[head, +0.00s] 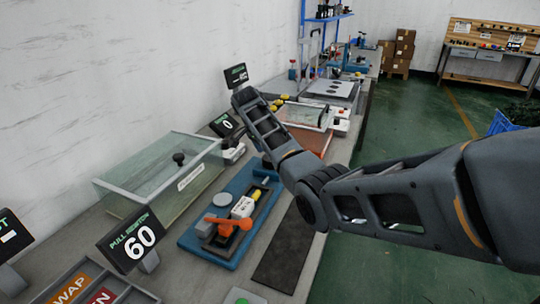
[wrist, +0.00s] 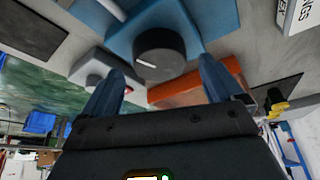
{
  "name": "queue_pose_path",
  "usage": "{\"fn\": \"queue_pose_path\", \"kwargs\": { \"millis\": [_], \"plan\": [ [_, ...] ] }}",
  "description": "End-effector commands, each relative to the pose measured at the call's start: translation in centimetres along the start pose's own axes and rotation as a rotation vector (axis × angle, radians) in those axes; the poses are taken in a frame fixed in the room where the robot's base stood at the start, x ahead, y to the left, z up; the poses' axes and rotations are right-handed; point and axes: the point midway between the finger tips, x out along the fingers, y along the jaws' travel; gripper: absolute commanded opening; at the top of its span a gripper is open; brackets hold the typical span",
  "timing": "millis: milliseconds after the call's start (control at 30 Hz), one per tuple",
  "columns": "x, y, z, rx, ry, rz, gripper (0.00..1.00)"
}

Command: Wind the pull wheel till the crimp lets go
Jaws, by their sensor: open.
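A dark round wheel (wrist: 158,60) with a white mark on its face sits on a blue body (wrist: 165,18) in the wrist view. My gripper (wrist: 160,68) is open, with one finger on each side of the wheel in the picture; I cannot tell whether they touch it. In the head view my arm hides the wheel, and my gripper does not show clearly. I cannot make out the crimp.
A clear glass-like box (head: 150,178) stands on the bench by the wall. Another display (head: 226,125) reads 0. An orange-brown block (wrist: 195,88) lies close to the wheel in the wrist view. A dark mat (head: 285,250) lies at the bench's front.

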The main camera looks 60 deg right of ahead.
Motion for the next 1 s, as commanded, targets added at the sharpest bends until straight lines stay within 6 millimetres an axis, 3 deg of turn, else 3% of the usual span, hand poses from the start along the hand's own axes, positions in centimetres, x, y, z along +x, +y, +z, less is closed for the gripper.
{"fn": "queue_pose_path", "kwargs": {
  "millis": [200, 400, 1000],
  "plan": [
    [-3.6, -0.1, 0.1, -0.001, 0.0, -0.003, 0.94],
    [-5.8, -0.1, 0.1, -0.001, 0.0, -0.003, 0.94],
    [-6.1, 0.0, 0.1, -0.001, 0.0, -0.001, 0.94]
  ]
}}
